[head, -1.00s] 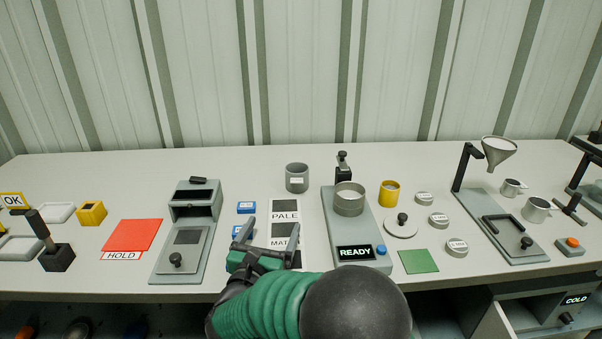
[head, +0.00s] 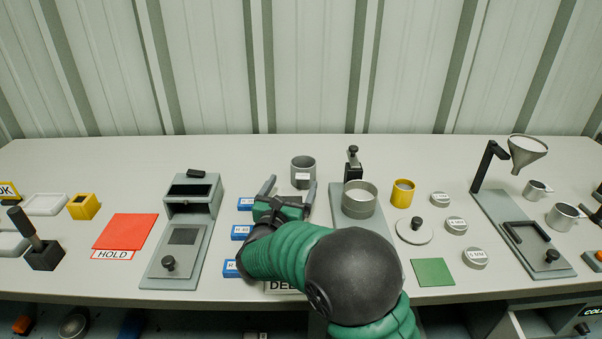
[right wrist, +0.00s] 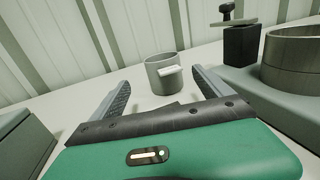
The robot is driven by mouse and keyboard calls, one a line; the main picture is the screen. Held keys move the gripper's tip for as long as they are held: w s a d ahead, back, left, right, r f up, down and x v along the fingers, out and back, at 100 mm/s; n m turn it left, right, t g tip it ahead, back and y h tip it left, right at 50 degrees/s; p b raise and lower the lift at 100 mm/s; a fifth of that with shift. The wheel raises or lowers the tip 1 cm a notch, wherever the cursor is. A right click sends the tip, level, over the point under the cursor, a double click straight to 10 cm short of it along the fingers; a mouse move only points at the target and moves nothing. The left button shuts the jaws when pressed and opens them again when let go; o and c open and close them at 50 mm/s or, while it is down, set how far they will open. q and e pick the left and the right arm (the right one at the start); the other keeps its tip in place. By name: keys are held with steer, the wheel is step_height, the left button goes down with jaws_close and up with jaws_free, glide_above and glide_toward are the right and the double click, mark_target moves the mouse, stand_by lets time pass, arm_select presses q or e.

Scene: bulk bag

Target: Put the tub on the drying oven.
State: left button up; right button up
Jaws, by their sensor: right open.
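The grey round tub (head: 303,168) with a small white label stands upright on the bench, towards the back. It also shows in the right wrist view (right wrist: 164,76), straight ahead between the fingers. My right gripper (head: 290,186) is open and empty. Its fingers point at the tub from the front, with the tub at or just beyond the fingertips; I cannot tell if they touch. A grey cabinet (head: 540,324) under the bench's right end, its display cut off by the frame, appears to be the drying oven. My left gripper is not in view.
Right of the tub is a grey stand with a round sieve pan (head: 360,197). A yellow cup (head: 402,192) is beyond it. On the left are a grey slotted box (head: 192,194), blue blocks (head: 241,232) and a red mat (head: 125,231). The funnel stand (head: 490,165) rises at right.

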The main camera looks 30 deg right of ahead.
mark_target(303, 166)
steer(key=x, duration=0.8)
steer(key=shift+d+r, duration=0.25)
steer(key=shift+d, duration=0.05)
steer(key=shift+w+d, duration=0.1)
steer(key=shift+w, duration=0.15)
steer(key=shift+s+d, duration=0.1)
steer(key=shift+d, duration=0.05)
steer(key=c, duration=1.7)
